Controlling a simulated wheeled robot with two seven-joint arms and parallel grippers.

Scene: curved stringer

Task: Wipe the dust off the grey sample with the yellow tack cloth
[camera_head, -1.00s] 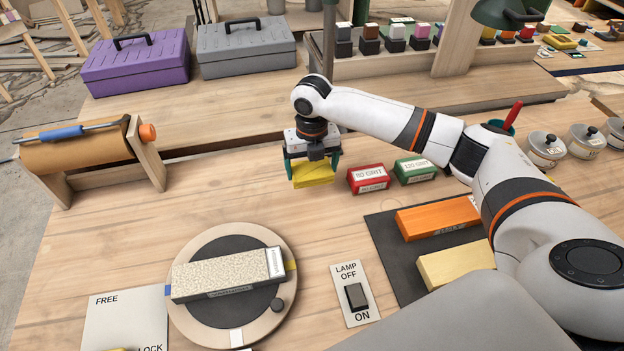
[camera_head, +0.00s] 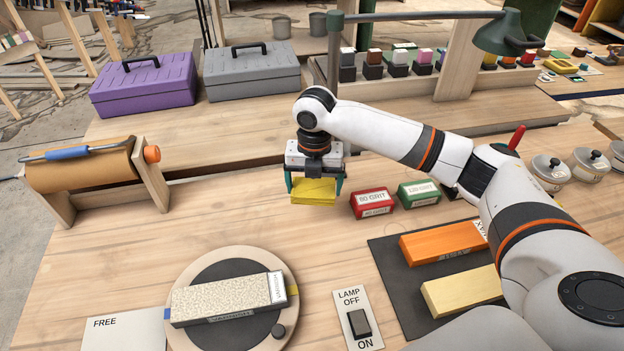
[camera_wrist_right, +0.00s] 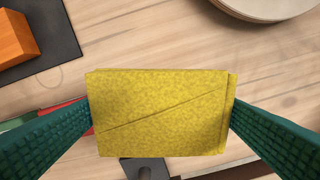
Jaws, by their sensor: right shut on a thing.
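The grey sample (camera_head: 225,297) is a speckled block lying on a round turntable (camera_head: 285,334) at the front left of the bench. A pale speckled layer covers most of its top, and its right end is marked with lettering. My right gripper (camera_head: 315,186) is shut on the folded yellow tack cloth (camera_head: 313,193), behind and to the right of the sample and apart from it. In the right wrist view the cloth (camera_wrist_right: 160,112) fills the gap between the green fingers. My left gripper is not in view.
Red (camera_head: 371,204) and green (camera_head: 418,193) grit blocks stand just right of the cloth. An orange block (camera_head: 440,242) and a yellow block (camera_head: 462,292) lie on a dark mat (camera_head: 400,300). A lamp switch plate (camera_head: 357,318) is right of the turntable. Bench between cloth and turntable is clear.

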